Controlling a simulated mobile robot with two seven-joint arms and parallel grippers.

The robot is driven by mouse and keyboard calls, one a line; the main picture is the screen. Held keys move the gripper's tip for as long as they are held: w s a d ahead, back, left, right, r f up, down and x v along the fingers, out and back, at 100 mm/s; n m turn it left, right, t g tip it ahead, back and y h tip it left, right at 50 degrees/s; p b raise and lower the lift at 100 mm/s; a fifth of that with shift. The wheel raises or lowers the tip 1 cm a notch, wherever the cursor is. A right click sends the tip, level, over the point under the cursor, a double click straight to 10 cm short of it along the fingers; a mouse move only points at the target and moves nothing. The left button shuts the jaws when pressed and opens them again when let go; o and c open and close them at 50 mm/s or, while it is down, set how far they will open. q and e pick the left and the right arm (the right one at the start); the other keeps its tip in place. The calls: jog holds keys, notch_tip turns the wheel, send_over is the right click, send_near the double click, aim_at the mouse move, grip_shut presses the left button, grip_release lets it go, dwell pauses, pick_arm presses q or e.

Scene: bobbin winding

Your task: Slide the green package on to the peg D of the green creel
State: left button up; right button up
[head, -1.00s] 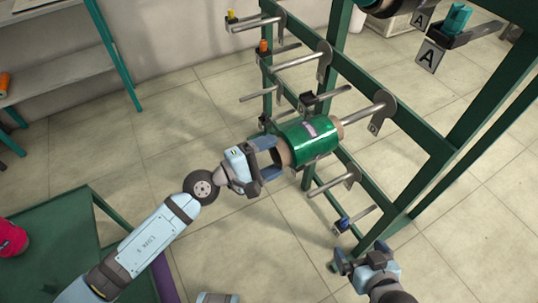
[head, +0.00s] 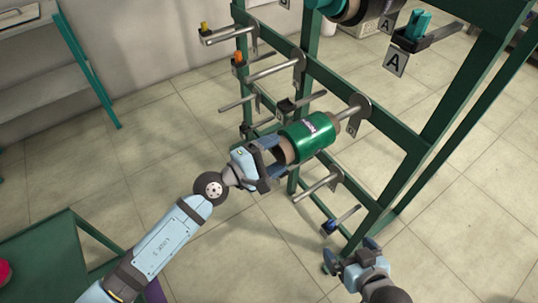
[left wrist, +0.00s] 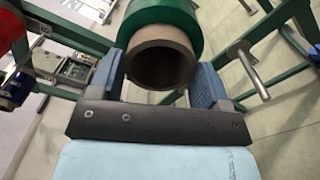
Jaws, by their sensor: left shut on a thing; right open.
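The green package (head: 305,137), a green winding on a brown tube, lies sideways by the green creel (head: 388,140). My left gripper (head: 275,152) is shut on the near end of its tube. Peg D (head: 347,115) is a metal rod that runs from the tube's far end to a round plate marked D (head: 354,127). The package appears to be around this rod, with a short bare length left at the plate. In the left wrist view the open tube end (left wrist: 161,64) shows between the fingers. My right gripper (head: 348,258) is open and empty at the lower right.
Another creel peg (head: 316,187) sits below the package, and more pegs (head: 275,69) stick out above it. A blue-tipped part (head: 329,227) is near my right gripper. A green table (head: 40,243) is at lower left. Tiled floor is open between.

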aim_at(287, 147)
pick_arm(q)
jog(key=shift+d, duration=0.1)
jog(key=shift+x, duration=2.95)
jog(key=shift+x, duration=1.75)
jog(key=shift+f+b, duration=0.3)
jog(key=shift+f, duration=0.15)
